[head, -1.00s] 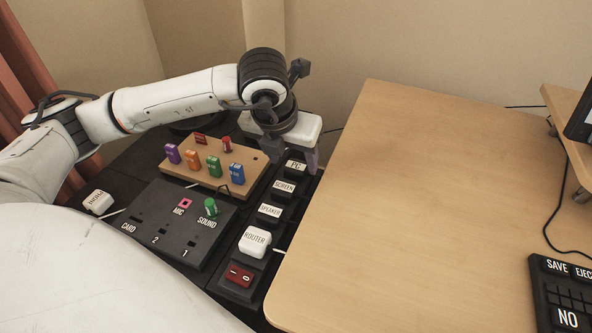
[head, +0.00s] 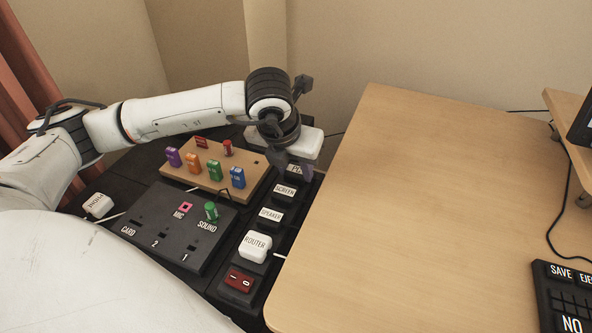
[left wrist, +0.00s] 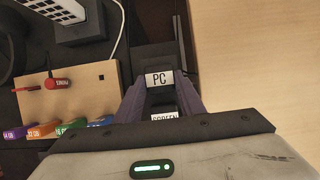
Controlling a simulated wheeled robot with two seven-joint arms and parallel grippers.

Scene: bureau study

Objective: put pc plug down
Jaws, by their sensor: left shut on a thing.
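The PC plug (left wrist: 158,78) is a black block with a white "PC" label, at the far end of a row of labelled blocks. In the head view its label (head: 294,168) is partly covered by my left gripper (head: 293,172). In the left wrist view the plug is between the two purple-grey fingers of my left gripper (left wrist: 158,98), which is shut on it. Whether the plug sits fully down on the strip cannot be told. My right gripper is not in view.
The screen (head: 285,191), speaker (head: 270,215) and white router (head: 255,245) blocks stand in line toward me, then a red switch (head: 239,280). A wooden board (head: 190,178) with coloured sticks is on the left. The wooden desk (head: 400,200) on the right is largely bare.

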